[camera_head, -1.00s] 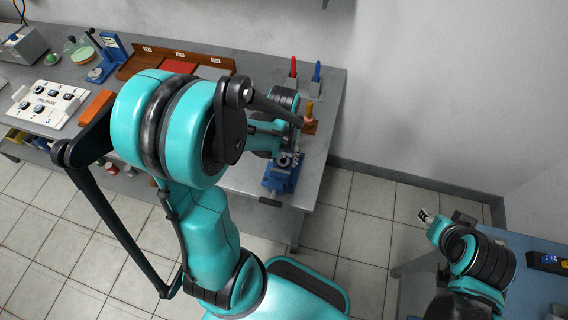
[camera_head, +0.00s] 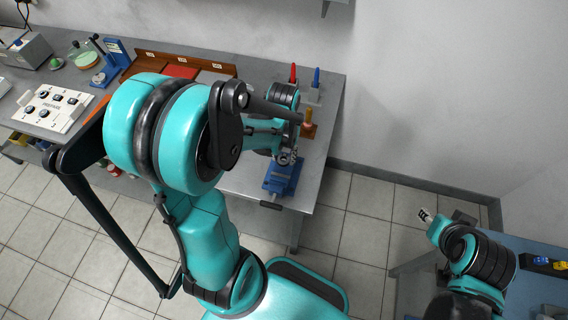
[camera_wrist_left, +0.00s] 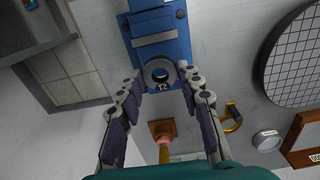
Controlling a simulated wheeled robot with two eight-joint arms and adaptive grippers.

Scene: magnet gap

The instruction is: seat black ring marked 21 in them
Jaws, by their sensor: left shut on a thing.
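My left gripper (camera_head: 287,157) is low over the blue vise-like fixture (camera_head: 282,180) at the bench's right end. In the left wrist view its fingers (camera_wrist_left: 160,78) are shut on a dark grey ring (camera_wrist_left: 158,64), one finger on each side. I cannot tell whether the ring touches the fixture. My right gripper (camera_head: 425,215) is at the right, away from the bench; its finger opening is too small to judge.
A wooden stand with an orange-tan post (camera_head: 307,122) is close behind the left gripper. Red (camera_head: 293,73) and blue (camera_head: 316,76) handled tools stand behind it. A brown tray (camera_head: 215,68) and a white switch box (camera_head: 50,107) lie farther left. A blue table (camera_head: 540,290) is at right.

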